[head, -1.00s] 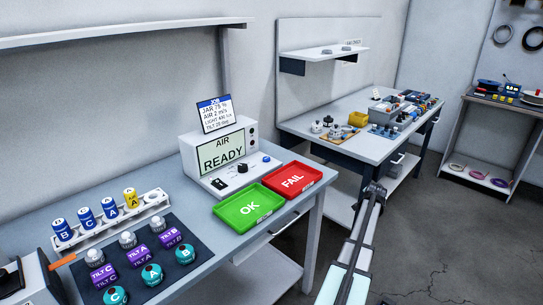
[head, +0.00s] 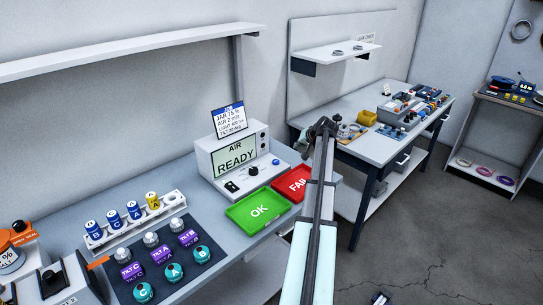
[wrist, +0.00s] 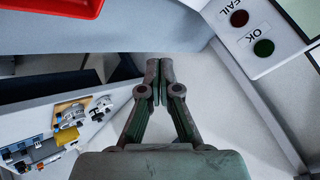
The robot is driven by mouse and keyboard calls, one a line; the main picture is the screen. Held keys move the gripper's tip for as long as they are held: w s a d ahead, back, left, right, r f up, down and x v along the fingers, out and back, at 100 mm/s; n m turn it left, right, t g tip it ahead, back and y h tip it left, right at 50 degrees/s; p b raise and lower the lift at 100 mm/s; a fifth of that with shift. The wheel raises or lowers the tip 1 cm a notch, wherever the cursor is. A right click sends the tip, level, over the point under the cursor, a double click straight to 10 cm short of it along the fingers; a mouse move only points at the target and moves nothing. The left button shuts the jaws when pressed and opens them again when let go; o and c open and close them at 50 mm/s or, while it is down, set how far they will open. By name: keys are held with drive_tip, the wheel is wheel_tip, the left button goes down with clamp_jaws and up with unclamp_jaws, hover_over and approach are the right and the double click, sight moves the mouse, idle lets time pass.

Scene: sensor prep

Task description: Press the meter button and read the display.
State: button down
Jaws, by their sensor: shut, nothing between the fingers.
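The meter (head: 212,160) is a white box on the bench, its display (head: 238,154) reading "AIR READY". On its lower ledge are a black knob (head: 253,171), a small dark switch and a blue round button (head: 276,161).
A green OK tray (head: 262,226) and red FAIL tray (head: 290,196) sit in front of the meter. A job card (head: 229,120) stands on top. Sensors lie on a dark mat (head: 203,250) and a white rack (head: 105,243) at left. A second bench (head: 385,150) is behind.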

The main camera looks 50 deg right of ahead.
drive_tip(key=w+a+r+n+y+p, duration=0.2)
drive_tip(key=w+a+r, duration=0.2)
drive_tip(key=w+a, duration=0.2)
drive_tip(key=shift+w+a+r+n+t, duration=0.15)
drive_tip(key=shift+a+r+n+t, duration=0.15)
drive_tip(key=shift+a+r+n, duration=0.15)
drive_tip(key=shift+f, duration=0.15)
drive_tip(key=b, duration=0.3)
hover_over(277, 162)
wheel_tip(277, 162, down, 8)
drive_tip(key=shift+d+r, duration=0.1)
drive_tip(key=shift+r, duration=0.1)
drive_tip(key=shift+f, duration=0.5)
drive_tip(key=shift+f, duration=0.1)
idle(0.6)
drive_tip(key=shift+f+b, duration=0.35)
drive_tip(key=shift+b, duration=0.2)
